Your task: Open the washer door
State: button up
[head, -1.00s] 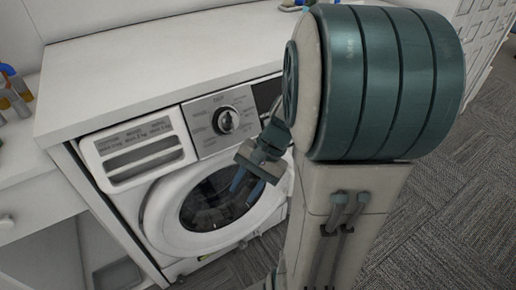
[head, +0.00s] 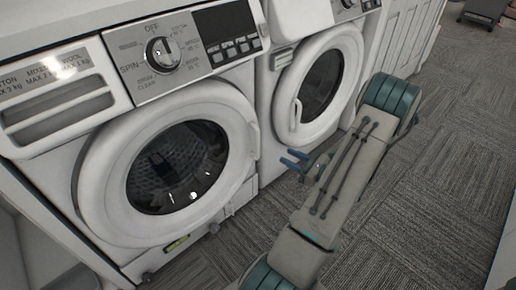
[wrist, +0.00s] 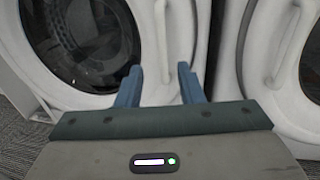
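A white front-loading washer (head: 50,165) fills the left of the head view. Its round door (head: 104,195) has a white ring and dark glass (head: 178,165) and looks shut. The same door ring (wrist: 148,45) shows at the upper left of the wrist view. My gripper (head: 294,160) is low and to the right of this door, in front of the gap between two machines. In the wrist view my gripper (wrist: 159,82) has its two blue fingers spread, with nothing between them. The fingers look apart from the door; the exact distance is hard to tell.
A second white machine (head: 283,60) stands close on the right, its round door (head: 290,92) shut, with a handle (head: 297,115) on its left side. White cabinet panels (head: 408,35) stand beyond. The grey carpet floor (head: 450,180) is open at right.

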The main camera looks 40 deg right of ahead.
aim_at(258, 141)
jog(key=b+x, duration=0.3)
jog(key=x, duration=1)
jog(key=shift+w+f, duration=0.1)
jog(key=shift+w, duration=0.2)
grip_shut()
